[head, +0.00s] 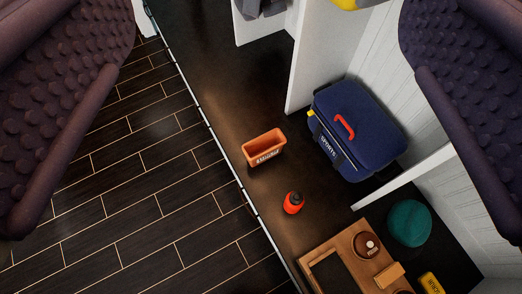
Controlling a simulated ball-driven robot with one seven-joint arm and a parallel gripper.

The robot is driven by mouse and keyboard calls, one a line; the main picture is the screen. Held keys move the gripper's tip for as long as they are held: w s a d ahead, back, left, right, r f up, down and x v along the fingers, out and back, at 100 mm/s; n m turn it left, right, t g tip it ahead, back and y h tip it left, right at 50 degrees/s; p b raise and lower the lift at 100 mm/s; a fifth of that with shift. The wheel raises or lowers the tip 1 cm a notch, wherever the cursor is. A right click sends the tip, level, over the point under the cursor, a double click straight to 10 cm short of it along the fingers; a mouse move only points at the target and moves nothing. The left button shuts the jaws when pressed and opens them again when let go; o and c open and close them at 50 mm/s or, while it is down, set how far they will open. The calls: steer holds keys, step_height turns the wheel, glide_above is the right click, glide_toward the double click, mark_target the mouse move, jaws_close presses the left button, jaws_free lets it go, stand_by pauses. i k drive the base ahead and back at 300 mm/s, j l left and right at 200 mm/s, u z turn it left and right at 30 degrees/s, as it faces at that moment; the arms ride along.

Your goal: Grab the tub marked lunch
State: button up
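An orange open-topped tub (263,148) stands on the dark floor strip near the middle of the view. Its front carries a pale marking too small to read with certainty. My gripper (265,120) is open, its two dark, knobbed fingers wide apart at the left and right edges. Nothing is between the fingers, and the tub lies well beyond them, roughly centred in the gap.
A navy bag (358,130) marked SPORTS lies right of the tub. A red bottle (293,202) stands below it. A wooden tray (318,252), a teal round thing (409,223) and a yellow item (430,284) are lower right. White partitions (308,60) divide the right side. Plank floor at left is clear.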

mark_target(259, 149)
steer(key=i+j+z, duration=0.1)
steer(key=z, duration=0.3)
steer(key=j+z, duration=0.1)
steer(key=z, duration=0.35)
steer(key=i+j+z, duration=0.1)
steer(key=z, duration=0.3)
steer(key=j+z, duration=0.2)
steer(key=z, duration=0.25)
steer(key=j+z, duration=0.2)
steer(key=j, duration=0.4)
steer(key=j+z, duration=0.25)
steer(key=j, duration=0.3)
steer(key=k+j+z, duration=0.2)
steer(key=j, duration=0.4)
steer(key=j+z, duration=0.25)
steer(key=j, duration=0.35)
steer(key=k+j, duration=0.1)
steer(key=j, duration=0.3)
steer(key=k+j, duration=0.1)
steer(key=j, duration=0.25)
steer(key=k+j, duration=0.1)
steer(key=j, duration=0.3)
